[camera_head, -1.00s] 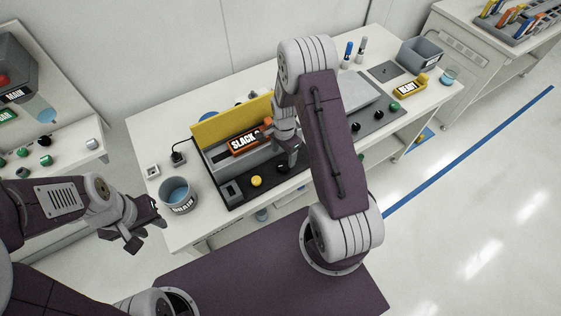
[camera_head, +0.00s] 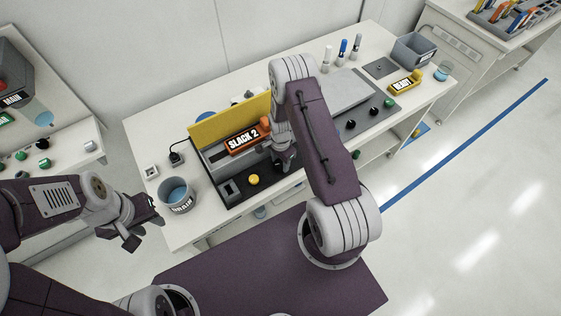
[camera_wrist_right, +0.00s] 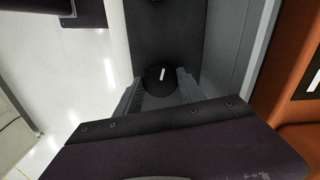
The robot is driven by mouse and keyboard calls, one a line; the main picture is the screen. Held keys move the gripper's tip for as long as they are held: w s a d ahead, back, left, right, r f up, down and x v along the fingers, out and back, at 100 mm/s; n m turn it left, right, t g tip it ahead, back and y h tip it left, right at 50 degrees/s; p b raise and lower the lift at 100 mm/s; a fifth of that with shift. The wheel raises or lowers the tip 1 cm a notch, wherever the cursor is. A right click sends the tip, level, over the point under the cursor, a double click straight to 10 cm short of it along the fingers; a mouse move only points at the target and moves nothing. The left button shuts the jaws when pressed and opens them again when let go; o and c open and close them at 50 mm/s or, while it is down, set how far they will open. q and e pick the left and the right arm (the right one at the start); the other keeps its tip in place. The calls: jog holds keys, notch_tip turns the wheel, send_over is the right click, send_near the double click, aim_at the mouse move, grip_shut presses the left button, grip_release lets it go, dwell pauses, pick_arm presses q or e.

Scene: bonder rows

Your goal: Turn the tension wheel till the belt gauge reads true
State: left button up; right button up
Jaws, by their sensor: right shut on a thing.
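The orange belt gauge (camera_head: 246,139) stands in the machine with the yellow back panel and reads "SLACK 2". My right gripper (camera_head: 284,162) reaches down just right of the gauge. In the right wrist view its two fingers (camera_wrist_right: 160,88) are shut on a round black knob (camera_wrist_right: 158,82), which looks like the tension wheel. A short white mark on the knob's top leans slightly. The arm and gripper hide the knob in the head view. My left gripper (camera_head: 144,226) hangs empty in front of the table's left end, with its fingers apart.
A grey "DRAIN" bucket (camera_head: 176,197) stands near the left gripper. A yellow button (camera_head: 253,180) is on the machine's front. A grey-lidded unit with black and green knobs (camera_head: 350,125) and a yellow "READY" sign (camera_head: 405,82) are to the right.

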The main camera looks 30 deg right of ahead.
jog(key=n+b, duration=0.2)
jog(key=n, duration=0.1)
jog(key=shift+f+n, duration=0.1)
jog(key=shift+n, duration=0.3)
jog(key=n+b, duration=0.1)
jog(key=n, duration=0.3)
jog(key=n+b, duration=0.2)
jog(key=n, duration=0.3)
jog(key=shift+w+n, duration=0.1)
jog(key=shift+n, duration=0.3)
jog(key=shift+n+b, duration=0.3)
jog(key=shift+n, duration=1.8)
jog(key=o, duration=1.4)
jog(key=shift+c, duration=0.2)
